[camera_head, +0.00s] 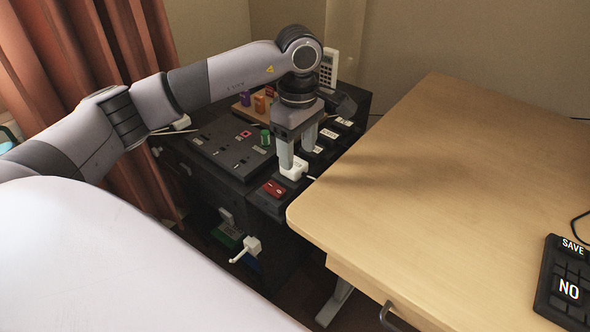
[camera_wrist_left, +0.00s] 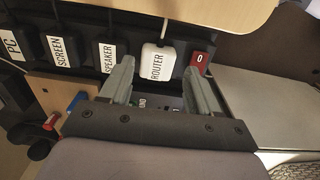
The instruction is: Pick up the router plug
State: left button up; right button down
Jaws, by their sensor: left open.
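The router plug (camera_wrist_left: 157,62) is a white block labelled ROUTER, with a white cable leading from its far end. It also shows in the head view (camera_head: 297,169), seated near the front end of a dark power strip. My left gripper (camera_head: 296,158) points down over it. In the left wrist view the open fingers (camera_wrist_left: 161,66) stand on either side of the plug, with gaps visible. I cannot tell how far down they reach. My right gripper is in neither view.
Plugs labelled SPEAKER (camera_wrist_left: 108,56), SCREEN (camera_wrist_left: 62,52) and PC (camera_wrist_left: 13,44) stand in a row beside the router plug. A red switch (camera_wrist_left: 202,62) is on the other side. The wooden desk (camera_head: 440,190) borders the strip on the right. A black panel (camera_head: 228,148) lies left.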

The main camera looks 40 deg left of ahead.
aim_at(297, 165)
pick_arm(q)
notch_tip(297, 165, down, 5)
jog(key=shift+w+a+r+b, duration=0.1)
jog(key=shift+a+r+b, duration=0.05)
jog(key=shift+b, duration=0.2)
jog(key=c, duration=0.7)
jog(key=shift+r, duration=0.15)
